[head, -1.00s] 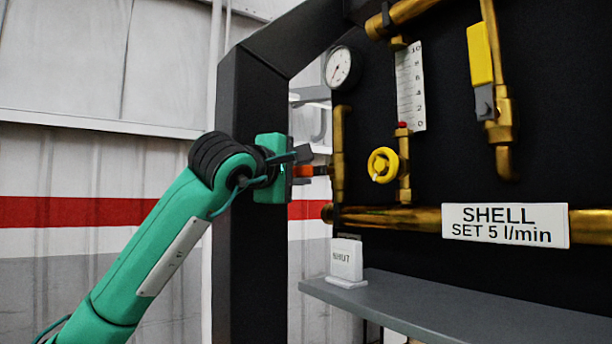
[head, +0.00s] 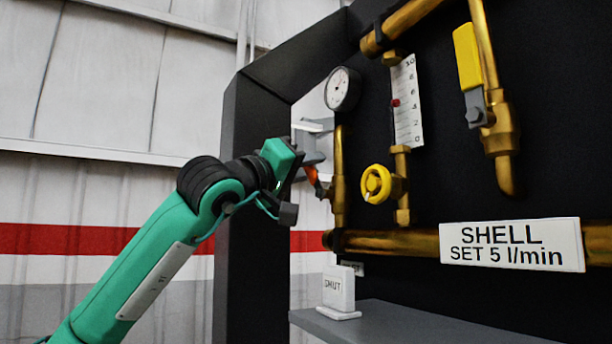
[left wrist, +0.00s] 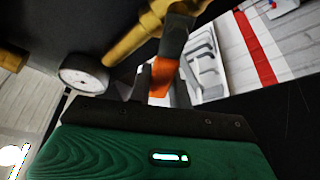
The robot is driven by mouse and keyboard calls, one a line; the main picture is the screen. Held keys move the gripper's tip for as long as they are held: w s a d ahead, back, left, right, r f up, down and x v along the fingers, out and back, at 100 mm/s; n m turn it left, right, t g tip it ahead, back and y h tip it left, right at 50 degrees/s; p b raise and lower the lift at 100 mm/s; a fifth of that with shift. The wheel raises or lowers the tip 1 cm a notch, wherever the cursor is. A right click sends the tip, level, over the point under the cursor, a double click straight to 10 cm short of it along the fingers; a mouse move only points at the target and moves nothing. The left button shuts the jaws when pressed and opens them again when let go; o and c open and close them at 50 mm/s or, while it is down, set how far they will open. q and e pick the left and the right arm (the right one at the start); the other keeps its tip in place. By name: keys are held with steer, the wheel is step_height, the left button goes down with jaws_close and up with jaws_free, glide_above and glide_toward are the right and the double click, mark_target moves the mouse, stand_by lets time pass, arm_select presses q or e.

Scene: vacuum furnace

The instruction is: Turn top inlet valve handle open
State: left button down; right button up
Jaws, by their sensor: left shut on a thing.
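The orange valve handle (head: 312,177) is on a brass valve on the vertical pipe (head: 339,180) below the round gauge. It slants, its gripper end higher than its valve end. My left gripper (head: 301,172) is tilted and shut on the handle's outer end. In the left wrist view, the orange handle (left wrist: 164,76) sits between the dark fingers, with brass pipe (left wrist: 138,36) behind it. The fingers partly hide the handle. My right gripper is in neither view.
A flow meter (head: 407,105) with a red float near mid-scale stands above a yellow knob (head: 376,184). A yellow lever (head: 467,57) is at upper right. A "SHUT" sign (head: 338,289) stands on the grey shelf (head: 400,325). A dark frame post (head: 246,210) is behind my arm.

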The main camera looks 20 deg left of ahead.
mark_target(322, 183)
arm_select(q)
steer(key=m+h, duration=0.1)
steer(key=m, duration=0.1)
steer(key=s+d+r+m+h, duration=0.1)
steer(key=shift+d+m+p, duration=0.1)
steer(key=shift+m+p, duration=0.25)
steer(key=shift+m, duration=0.05)
steer(key=m, duration=0.1)
steer(key=m+h, duration=0.1)
steer(key=d+m+g+p, duration=0.1)
steer(key=shift+s+r+m, duration=0.25)
steer(key=shift+s+m, duration=0.05)
steer(key=shift+s, duration=0.05)
steer(key=shift+s+d+m+g+h+p, duration=0.25)
steer(key=shift+m+h, duration=0.15)
steer(key=shift+m, duration=0.3)
steer(key=shift+s+d+m+g+h+p, duration=0.1)
steer(key=shift+d+m+g+h+p, duration=0.25)
steer(key=shift+m, duration=0.35)
steer(key=shift+m+h, duration=0.25)
steer(key=shift+m, duration=0.05)
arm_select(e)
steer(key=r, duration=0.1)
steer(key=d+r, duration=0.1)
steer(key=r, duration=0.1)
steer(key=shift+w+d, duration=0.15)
arm_select(q)
steer(key=shift+s, duration=0.1)
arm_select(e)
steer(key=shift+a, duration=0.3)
